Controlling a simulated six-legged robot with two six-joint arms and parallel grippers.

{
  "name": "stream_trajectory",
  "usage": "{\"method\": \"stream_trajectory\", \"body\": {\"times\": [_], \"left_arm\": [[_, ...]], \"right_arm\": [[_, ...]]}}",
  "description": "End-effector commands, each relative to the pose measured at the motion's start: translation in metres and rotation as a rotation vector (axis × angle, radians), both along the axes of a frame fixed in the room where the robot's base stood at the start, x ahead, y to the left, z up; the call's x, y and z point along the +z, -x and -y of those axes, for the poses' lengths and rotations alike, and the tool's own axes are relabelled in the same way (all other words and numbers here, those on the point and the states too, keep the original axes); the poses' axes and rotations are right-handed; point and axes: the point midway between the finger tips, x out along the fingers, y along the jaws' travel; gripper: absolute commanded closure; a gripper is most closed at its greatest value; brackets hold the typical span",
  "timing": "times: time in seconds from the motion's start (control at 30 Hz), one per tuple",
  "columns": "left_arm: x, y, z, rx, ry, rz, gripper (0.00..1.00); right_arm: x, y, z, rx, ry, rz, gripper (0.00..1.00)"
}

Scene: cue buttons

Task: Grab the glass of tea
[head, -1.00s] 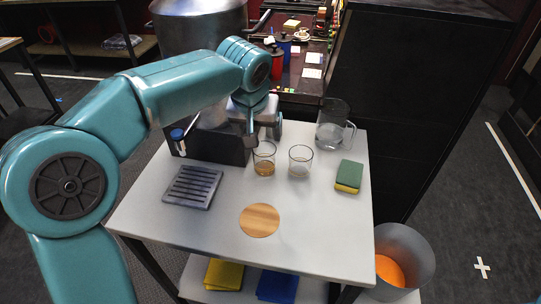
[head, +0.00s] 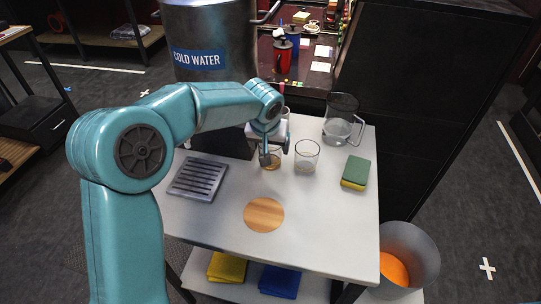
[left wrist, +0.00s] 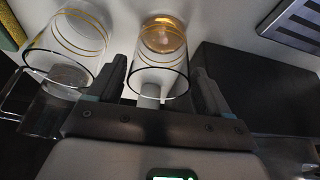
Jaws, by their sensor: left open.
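The glass of tea (head: 271,164), a clear tumbler with a little amber liquid, stands on the white table (head: 325,225). My left gripper (head: 276,153) is open at the glass, with its fingers on either side and partly hiding it. In the left wrist view the glass (left wrist: 160,42) lies between the two open fingers of the gripper (left wrist: 160,82). Gaps show beside the glass, and I cannot tell whether either finger touches it. My right gripper is not in view.
A second, clear glass (head: 307,157) stands just right of the tea. A glass pitcher (head: 338,125) is behind it, and a green-yellow sponge (head: 356,172) is at the right.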

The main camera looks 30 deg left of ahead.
Motion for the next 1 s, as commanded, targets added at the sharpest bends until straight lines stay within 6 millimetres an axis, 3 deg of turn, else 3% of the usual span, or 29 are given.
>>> {"method": "stream_trajectory", "body": {"times": [0.2,0.43,0.6,1.0], "left_arm": [[-0.025,-0.013,-0.003,0.002,0.001,0.0,0.21],[-0.027,-0.013,-0.003,0.001,0.001,0.001,0.21],[-0.026,-0.013,-0.003,0.001,0.001,0.001,0.66],[-0.017,-0.014,-0.003,0.0,0.001,0.004,0.66]], "right_arm": [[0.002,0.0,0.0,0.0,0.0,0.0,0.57],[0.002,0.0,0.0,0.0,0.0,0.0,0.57],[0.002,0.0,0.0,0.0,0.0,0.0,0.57],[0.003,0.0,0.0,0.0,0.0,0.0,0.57]]}}
